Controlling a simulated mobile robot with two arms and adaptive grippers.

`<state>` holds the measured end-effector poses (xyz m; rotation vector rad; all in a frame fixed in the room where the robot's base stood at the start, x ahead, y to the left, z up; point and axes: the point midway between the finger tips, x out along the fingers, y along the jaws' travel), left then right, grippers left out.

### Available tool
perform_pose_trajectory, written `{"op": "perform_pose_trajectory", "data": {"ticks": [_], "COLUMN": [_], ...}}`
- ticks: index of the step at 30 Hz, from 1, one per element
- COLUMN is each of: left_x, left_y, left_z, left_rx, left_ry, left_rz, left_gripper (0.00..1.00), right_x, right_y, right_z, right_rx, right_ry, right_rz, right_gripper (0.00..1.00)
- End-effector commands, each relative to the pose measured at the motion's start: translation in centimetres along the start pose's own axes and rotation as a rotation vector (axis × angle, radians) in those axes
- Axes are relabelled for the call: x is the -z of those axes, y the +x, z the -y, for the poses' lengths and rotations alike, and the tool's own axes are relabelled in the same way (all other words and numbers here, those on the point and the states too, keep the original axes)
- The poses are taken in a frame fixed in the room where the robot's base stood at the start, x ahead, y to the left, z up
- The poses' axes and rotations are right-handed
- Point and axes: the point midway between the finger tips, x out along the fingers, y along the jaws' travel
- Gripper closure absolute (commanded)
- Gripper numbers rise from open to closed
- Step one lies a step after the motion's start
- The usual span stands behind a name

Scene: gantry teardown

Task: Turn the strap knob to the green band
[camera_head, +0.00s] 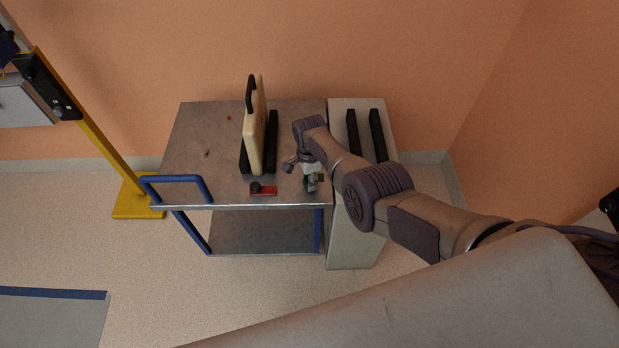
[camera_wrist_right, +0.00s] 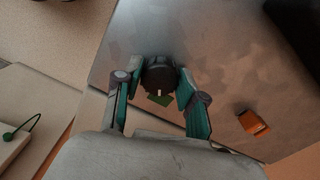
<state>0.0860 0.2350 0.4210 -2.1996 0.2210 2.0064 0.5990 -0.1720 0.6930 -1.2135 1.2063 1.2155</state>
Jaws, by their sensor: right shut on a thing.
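The strap knob (camera_wrist_right: 160,74) is dark and round and sits between the two fingers of my right gripper (camera_head: 312,182) in the right wrist view. The fingers are closed on its sides. A small pale mark (camera_wrist_right: 158,92) shows at its near edge. The green band (camera_wrist_right: 159,100) shows just beside that mark, partly below the knob. In the head view the gripper is low over the right front part of the cart top, and a small green patch (camera_head: 321,177) shows beside it. The knob itself is mostly hidden there. My left gripper is not in view.
A red block with a black knob (camera_head: 263,190) lies at the cart's front edge, left of the gripper. A cream panel with a black handle (camera_head: 256,130) stands upright behind it between black rails. A pale cabinet (camera_head: 346,235) with two black bars adjoins the cart's right side.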

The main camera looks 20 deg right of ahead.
Motion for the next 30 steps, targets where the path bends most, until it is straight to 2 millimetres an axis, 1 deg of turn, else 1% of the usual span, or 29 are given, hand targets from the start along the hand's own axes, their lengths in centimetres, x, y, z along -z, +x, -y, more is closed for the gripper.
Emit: {"op": "perform_pose_trajectory", "data": {"ticks": [1, 16, 17, 21, 30], "left_x": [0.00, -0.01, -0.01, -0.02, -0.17], "left_y": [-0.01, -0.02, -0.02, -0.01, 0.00], "left_z": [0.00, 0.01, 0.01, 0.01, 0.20], "left_rx": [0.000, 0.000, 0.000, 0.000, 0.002], "left_ry": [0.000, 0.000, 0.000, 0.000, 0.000], "left_rz": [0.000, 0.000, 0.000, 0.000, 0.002], "left_gripper": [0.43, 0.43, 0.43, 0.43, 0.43], "right_x": [0.11, 0.14, 0.14, 0.11, 0.04], "right_y": [-0.20, -0.22, -0.22, -0.17, -0.08], "right_z": [0.23, 0.25, 0.25, 0.19, 0.07], "right_rx": [0.006, 0.006, 0.006, 0.005, 0.002], "right_ry": [0.008, 0.026, 0.026, 0.026, 0.025], "right_rz": [-0.003, -0.003, -0.003, -0.002, -0.001], "right_gripper": [0.95, 0.95, 0.58, 0.35, 0.35]}}
